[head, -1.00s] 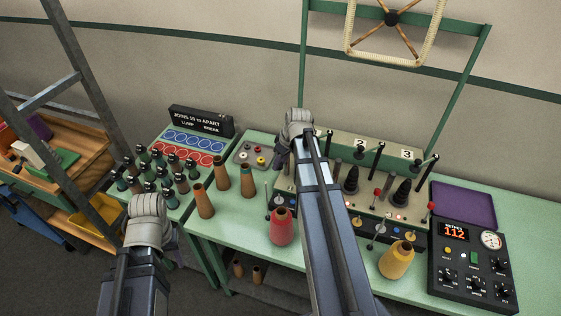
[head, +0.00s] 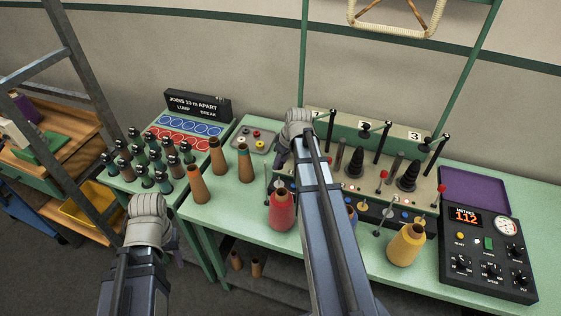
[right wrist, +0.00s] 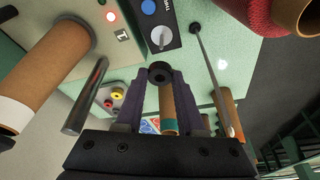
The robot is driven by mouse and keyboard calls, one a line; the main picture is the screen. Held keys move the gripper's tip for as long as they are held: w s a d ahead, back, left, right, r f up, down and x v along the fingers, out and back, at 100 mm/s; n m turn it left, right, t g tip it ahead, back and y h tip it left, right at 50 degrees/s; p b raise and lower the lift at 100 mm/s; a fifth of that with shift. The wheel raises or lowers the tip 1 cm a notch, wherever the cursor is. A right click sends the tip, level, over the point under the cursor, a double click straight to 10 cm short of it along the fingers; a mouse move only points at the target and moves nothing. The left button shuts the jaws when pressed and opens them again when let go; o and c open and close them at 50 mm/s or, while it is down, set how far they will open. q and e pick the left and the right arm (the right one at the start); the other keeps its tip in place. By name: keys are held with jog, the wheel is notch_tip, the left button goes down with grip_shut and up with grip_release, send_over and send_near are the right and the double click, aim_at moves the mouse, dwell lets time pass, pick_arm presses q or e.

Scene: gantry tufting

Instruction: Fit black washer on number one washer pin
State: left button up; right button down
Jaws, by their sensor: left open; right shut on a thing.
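My right gripper (right wrist: 160,105) is shut on a small black washer (right wrist: 160,73), a ring with its hole showing between the fingertips. The washer is clear of any pin. A bare grey metal pin (right wrist: 86,97) stands left of the fingers in the right wrist view, near the panel's number 1 label; it looks like the number one washer pin, though I cannot be sure. In the head view my right gripper (head: 284,150) is over the left end of the numbered machine (head: 385,185), and my arm hides much of station one. My left gripper (head: 147,205) is open and empty, left of the bench.
Black stepped stacks (head: 355,163) stand at the other stations, beside tall black-topped posts (head: 382,142). A red cone (head: 281,210) and a yellow cone (head: 405,245) stand in front. A small grey tray (head: 254,139) holds coloured parts. A control box (head: 485,255) is at right.

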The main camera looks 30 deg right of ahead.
jog(key=shift+f, duration=0.2)
jog(key=b, duration=0.8)
send_over(280, 185)
jog(key=shift+f, duration=3.7)
jog(key=shift+f+b, duration=0.7)
jog(key=shift+f, duration=0.1)
jog(key=shift+c, duration=2.2)
grip_release()
jog(key=shift+r, duration=0.1)
jog(key=p+v, duration=0.7)
jog(key=shift+s+r+p, duration=0.2)
jog(key=shift+r+p, duration=0.1)
jog(key=shift+d, duration=0.1)
